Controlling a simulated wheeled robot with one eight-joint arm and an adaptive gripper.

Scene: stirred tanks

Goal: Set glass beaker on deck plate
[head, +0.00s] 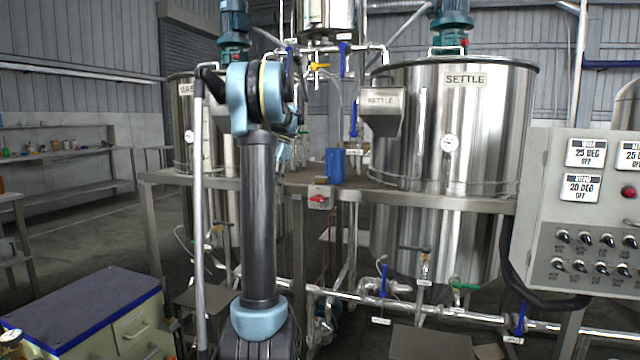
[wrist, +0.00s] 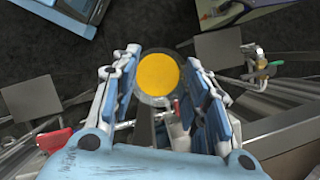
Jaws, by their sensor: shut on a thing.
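In the wrist view my gripper (wrist: 165,98) is shut on the glass beaker (wrist: 159,101), with one blue-padded finger on each side. The beaker is seen from above as a greyish rim around a round yellow surface. Dark floor shows far below and beyond it. In the head view my arm hides the gripper and the beaker. The deck plate (head: 305,175) appears to be the brownish top of the raised metal frame between the tanks; my arm covers part of it. I cannot tell the beaker's height relative to the deck.
A blue container (head: 335,166) stands on the deck beside my arm. A large steel settle tank (head: 465,180) rises at the right, with a control panel (head: 590,215) farther right. Pipes and valves (head: 380,290) run below the deck. A blue-topped cabinet (head: 85,308) stands at lower left.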

